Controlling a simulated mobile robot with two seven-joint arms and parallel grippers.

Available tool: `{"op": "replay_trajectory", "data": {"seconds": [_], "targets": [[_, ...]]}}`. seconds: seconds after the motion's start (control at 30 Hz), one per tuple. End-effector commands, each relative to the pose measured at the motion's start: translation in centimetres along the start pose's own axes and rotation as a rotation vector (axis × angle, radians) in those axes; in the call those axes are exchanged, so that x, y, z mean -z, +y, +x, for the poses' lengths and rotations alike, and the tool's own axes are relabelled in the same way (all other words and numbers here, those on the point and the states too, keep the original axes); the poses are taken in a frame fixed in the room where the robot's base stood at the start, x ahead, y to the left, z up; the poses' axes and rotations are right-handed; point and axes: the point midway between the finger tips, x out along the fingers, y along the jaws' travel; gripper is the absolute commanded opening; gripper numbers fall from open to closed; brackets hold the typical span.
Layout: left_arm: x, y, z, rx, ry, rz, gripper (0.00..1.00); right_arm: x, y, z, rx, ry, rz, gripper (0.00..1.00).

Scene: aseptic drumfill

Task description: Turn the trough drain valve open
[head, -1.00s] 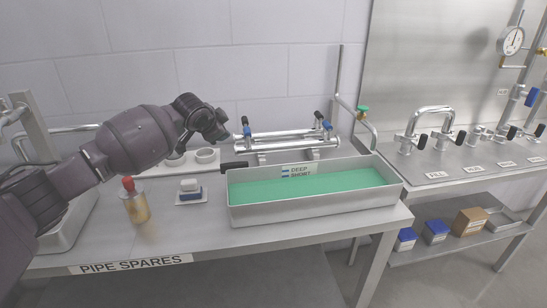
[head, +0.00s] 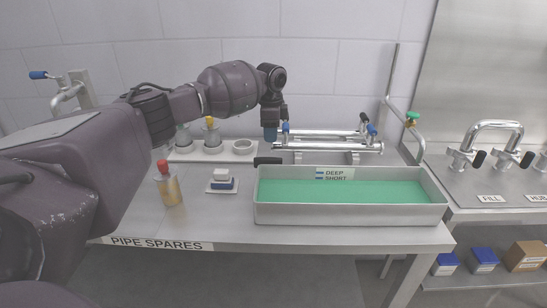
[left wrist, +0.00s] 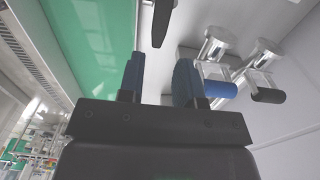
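The trough (head: 350,212) is a long grey metal tray with a green inside, standing on the bench. A black handle (head: 267,161) sticks out at its left end, probably the drain valve's lever. In the left wrist view a dark lever (left wrist: 161,22) lies just beyond the fingertips, beside the green surface (left wrist: 90,40). My left gripper (head: 270,134) points down above and behind that handle, apart from it. In the left wrist view its two blue fingers (left wrist: 158,76) are spread with nothing between them. My right gripper is in neither view.
Behind the trough, steel pipes (head: 330,147) with blue and black handles lie close to my left gripper. The bench front is clear.

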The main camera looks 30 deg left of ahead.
Motion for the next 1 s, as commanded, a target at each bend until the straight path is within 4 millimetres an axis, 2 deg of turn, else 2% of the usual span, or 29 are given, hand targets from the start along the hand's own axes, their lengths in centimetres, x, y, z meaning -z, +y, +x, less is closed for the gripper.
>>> {"op": "replay_trajectory", "data": {"seconds": [0.03,0.2,0.5,0.7,0.97,1.0], "targets": [[-0.1,0.1,1.1,-0.003,-0.003,-0.001,0.32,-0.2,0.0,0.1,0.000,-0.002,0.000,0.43],[-0.1,0.0,4.1,-0.002,-0.004,-0.002,0.32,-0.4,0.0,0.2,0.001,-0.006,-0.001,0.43],[0.0,0.0,8.0,0.000,-0.001,-0.002,0.32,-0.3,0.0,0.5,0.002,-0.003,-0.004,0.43],[0.0,0.0,8.8,0.001,-0.001,-0.001,0.32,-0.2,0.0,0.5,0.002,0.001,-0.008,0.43],[0.0,0.0,8.8,0.002,-0.001,-0.002,0.32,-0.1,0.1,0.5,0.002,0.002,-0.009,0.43],[0.0,0.0,8.8,0.002,-0.001,-0.002,0.26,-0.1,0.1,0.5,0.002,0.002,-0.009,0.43]]}}
